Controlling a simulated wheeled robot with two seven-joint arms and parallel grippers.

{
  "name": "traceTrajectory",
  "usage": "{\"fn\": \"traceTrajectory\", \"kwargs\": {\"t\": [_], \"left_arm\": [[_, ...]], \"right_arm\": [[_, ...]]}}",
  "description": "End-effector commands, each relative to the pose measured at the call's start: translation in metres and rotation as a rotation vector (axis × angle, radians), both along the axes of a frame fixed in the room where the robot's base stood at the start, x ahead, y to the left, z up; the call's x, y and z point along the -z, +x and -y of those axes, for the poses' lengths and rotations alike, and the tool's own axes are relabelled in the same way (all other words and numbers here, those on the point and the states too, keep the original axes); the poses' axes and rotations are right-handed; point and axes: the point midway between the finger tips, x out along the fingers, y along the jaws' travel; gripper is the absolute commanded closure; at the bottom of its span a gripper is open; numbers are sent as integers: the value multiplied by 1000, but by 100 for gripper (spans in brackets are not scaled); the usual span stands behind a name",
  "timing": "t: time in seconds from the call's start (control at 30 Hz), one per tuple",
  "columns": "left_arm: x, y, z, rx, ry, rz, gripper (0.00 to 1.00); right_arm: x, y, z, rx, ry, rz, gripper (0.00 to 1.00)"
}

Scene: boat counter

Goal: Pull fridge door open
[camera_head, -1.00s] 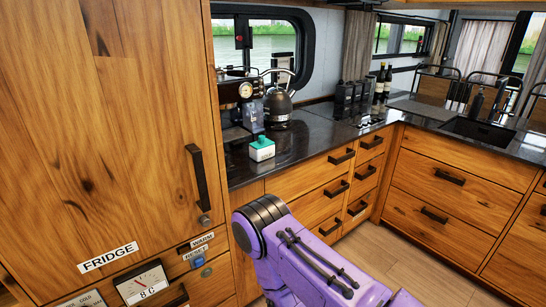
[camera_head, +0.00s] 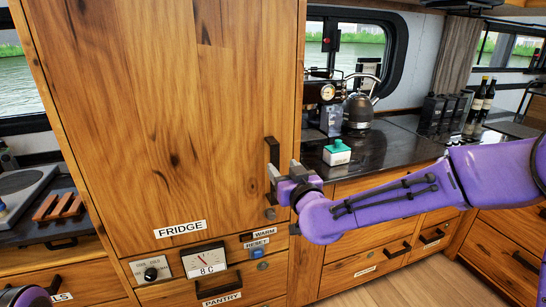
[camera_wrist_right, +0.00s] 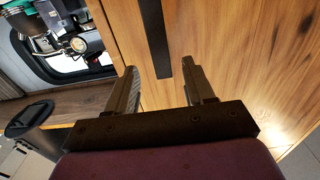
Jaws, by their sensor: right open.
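The wooden fridge door (camera_head: 165,110) is shut, with a white FRIDGE label (camera_head: 180,228) near its bottom edge. Its black vertical bar handle (camera_head: 273,152) is near the lower right edge. My right gripper (camera_head: 272,178) is open at the lower part of this handle, reaching in from the right.
Below the door are a temperature gauge (camera_head: 204,260), a knob panel (camera_head: 151,270) and a PANTRY drawer (camera_head: 222,298). A dark counter (camera_head: 385,150) on the right holds a kettle (camera_head: 359,108) and a green-and-white box (camera_head: 337,152). A stove (camera_head: 20,190) is at the left.

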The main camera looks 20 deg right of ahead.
Motion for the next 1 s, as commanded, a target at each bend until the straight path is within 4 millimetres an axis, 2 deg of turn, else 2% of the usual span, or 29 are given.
{"fn": "traceTrajectory", "kwargs": {"t": [0.2,0.33,0.5,0.73,0.9,1.0], "left_arm": [[-18,0,0,0,0,0,47],[-24,0,0,0,0,0,47],[-26,0,0,0,0,0,47],[-25,0,0,0,0,0,47],[-25,0,0,0,0,0,47],[-25,0,0,0,0,0,47]], "right_arm": [[-2,50,-1,2,1,-4,47],[0,73,-2,1,1,-5,47],[1,86,-3,0,1,-5,47],[2,86,-3,0,1,-5,47],[2,86,-3,1,1,-5,100],[2,86,-3,1,2,-5,100]]}}
